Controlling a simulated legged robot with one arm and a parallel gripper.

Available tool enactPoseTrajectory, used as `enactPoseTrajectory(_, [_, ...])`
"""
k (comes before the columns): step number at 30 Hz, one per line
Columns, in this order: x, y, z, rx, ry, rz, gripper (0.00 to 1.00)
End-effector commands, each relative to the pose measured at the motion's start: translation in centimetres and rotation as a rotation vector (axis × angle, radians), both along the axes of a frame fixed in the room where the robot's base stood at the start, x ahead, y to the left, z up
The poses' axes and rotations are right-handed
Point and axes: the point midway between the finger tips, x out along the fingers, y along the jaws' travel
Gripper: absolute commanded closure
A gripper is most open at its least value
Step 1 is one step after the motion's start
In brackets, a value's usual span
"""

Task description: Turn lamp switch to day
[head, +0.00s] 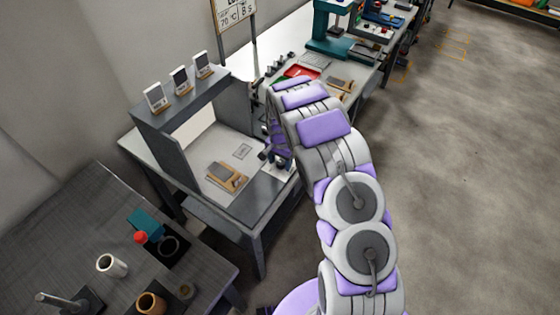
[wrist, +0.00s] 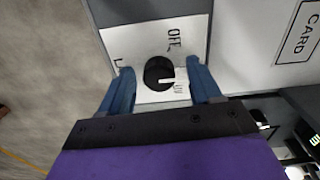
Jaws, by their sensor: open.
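The lamp switch is a round black knob (wrist: 153,68) with a white pointer mark, on a white label plate (wrist: 140,48). The plate reads OFF above right of the knob, a partly hidden L at its left, and letters like UV below right. The white mark is at the knob's lower right, near those letters; no "day" word is readable. My gripper (wrist: 160,74) is open, its blue fingers on either side of the knob; contact cannot be told. In the head view, my gripper (head: 267,155) is at the booth's right front, and the switch is largely hidden.
The grey booth (head: 178,112) carries several small white cards on top and holds a wooden block with a grey piece (head: 227,175) inside. A dark table (head: 75,235) with cups stands at lower left. A bench with a red tray (head: 300,71) lies behind. Open floor is at right.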

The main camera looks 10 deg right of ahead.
Motion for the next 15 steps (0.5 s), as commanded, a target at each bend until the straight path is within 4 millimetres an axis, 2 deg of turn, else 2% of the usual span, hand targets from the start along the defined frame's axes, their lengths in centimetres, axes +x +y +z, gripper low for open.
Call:
enactPoseTrajectory(5, [0.1,0.0,0.5,0.0,-0.001,0.0,0.37])
enactPoseTrajectory(8, [0.1,0.0,1.6,-0.001,-0.004,0.0,0.37])
enactPoseTrajectory(15, [0.1,0.1,6.7,-0.001,-0.004,0.001,0.37])
